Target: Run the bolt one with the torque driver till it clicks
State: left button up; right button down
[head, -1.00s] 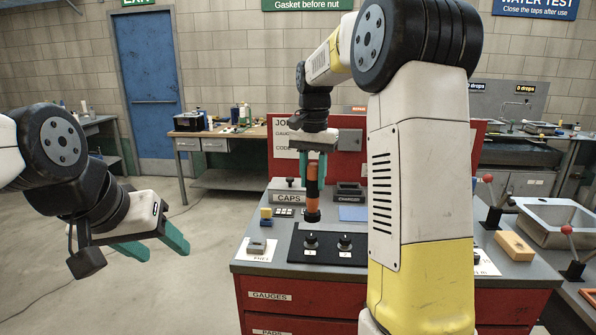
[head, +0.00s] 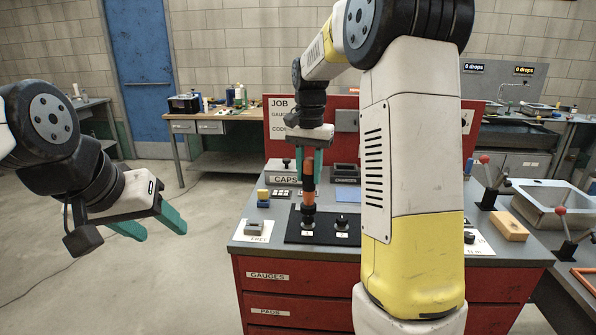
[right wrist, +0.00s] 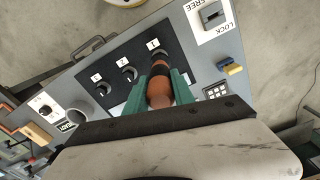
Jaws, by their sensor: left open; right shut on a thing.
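My right gripper (head: 307,172) is shut on the torque driver (head: 309,190), an upright orange tool with a black lower end. The driver stands over bolt one (head: 307,231) on the black plate (head: 322,239); its lower end looks to meet the bolt head, though exact seating is hard to tell. In the right wrist view the driver (right wrist: 160,88) sits between the green fingers, its black end lined up with the knob marked 1. Bolt two (head: 342,225) stands free beside it. My left gripper (head: 152,222) is open and empty, away from the bench over the floor.
A FREE/LOCK card with a grey block (head: 257,228) lies left of the plate. The CAPS box (head: 286,179) and CHARGER box (head: 345,172) stand behind. A tan block (head: 508,226) and a metal tray (head: 555,203) are at the right. My right arm hides part of the bench.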

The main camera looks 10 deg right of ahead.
jog(key=shift+s+f, duration=0.1)
jog(key=shift+f, duration=2.1)
dwell(4.8)
